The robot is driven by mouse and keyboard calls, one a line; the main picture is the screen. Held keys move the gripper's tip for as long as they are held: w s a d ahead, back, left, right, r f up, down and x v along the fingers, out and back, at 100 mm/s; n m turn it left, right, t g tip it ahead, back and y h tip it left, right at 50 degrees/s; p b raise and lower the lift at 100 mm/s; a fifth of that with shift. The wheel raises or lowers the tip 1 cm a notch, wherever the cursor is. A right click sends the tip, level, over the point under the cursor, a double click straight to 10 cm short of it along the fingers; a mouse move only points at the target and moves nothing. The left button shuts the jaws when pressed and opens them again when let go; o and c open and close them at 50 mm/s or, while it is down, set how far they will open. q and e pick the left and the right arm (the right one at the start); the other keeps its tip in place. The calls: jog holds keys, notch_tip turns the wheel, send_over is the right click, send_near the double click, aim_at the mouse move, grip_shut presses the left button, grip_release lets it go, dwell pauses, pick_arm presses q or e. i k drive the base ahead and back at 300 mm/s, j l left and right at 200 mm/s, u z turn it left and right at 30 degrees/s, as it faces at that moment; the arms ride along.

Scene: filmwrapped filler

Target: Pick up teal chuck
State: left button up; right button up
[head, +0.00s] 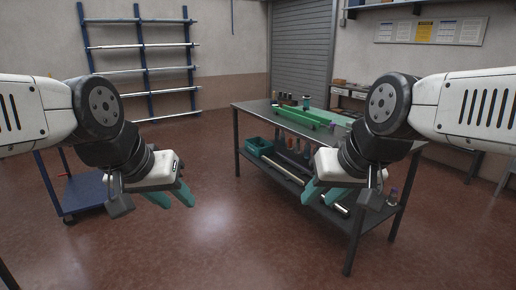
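I cannot make out a teal chuck with certainty. A teal bin (260,147) sits on the lower shelf of the workbench (243,107), but its contents are too small to tell. My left gripper (178,204) has teal fingers spread apart, with nothing between them, over open floor left of the bench. My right gripper (318,202) also has its teal fingers apart and looks empty. It appears in front of the bench and hides part of the lower shelf. My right arm covers the right part of the bench top.
A long green tray (302,117) and several small dark jars (306,102) stand on the bench top. A blue cart (88,193) and a blue rack (145,69) are at left. The floor between cart and bench is clear.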

aim_at(306, 101)
jog(key=i+u, duration=0.1)
jog(key=i, duration=2.2)
jog(key=i+z, duration=0.1)
jog(key=i, duration=0.5)
jog(key=i+j+z, duration=0.1)
jog(key=i, duration=0.45)
jog(key=i+j+z, duration=0.1)
jog(key=i, duration=0.5)
jog(key=i+j, duration=0.15)
jog(key=i, duration=0.4)
jog(key=i+j+z, duration=0.1)
jog(key=i+z, duration=0.2)
jog(key=i+j+z, duration=0.3)
jog(key=i, duration=0.15)
